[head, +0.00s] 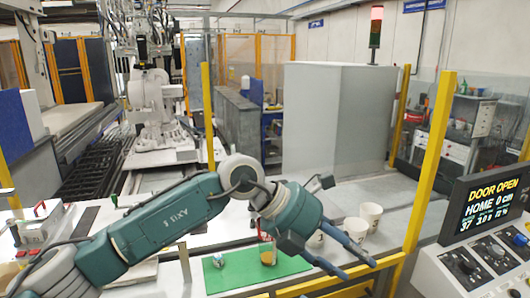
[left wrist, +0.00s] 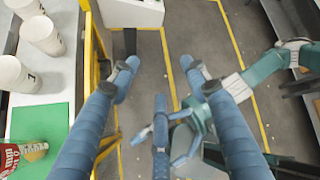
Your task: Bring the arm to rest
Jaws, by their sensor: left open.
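My left arm reaches in from the left in the head view. Its left gripper (head: 370,262) is open and empty, out past the front right edge of the worktop near the yellow rail. In the left wrist view its fingers (left wrist: 160,88) are spread with nothing between them, above the floor. Another teal arm of mine (left wrist: 238,85) shows in that view. Its hand is partly hidden behind a finger of my left gripper, and I cannot tell its opening.
White cups (head: 370,214) stand on the worktop behind my gripper. A green mat (head: 240,272) bears a can (head: 267,252) and a small round item (head: 218,260). A yellow post (head: 432,165) and a control panel (head: 475,240) stand to the right. Grey floor (left wrist: 190,30) lies below.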

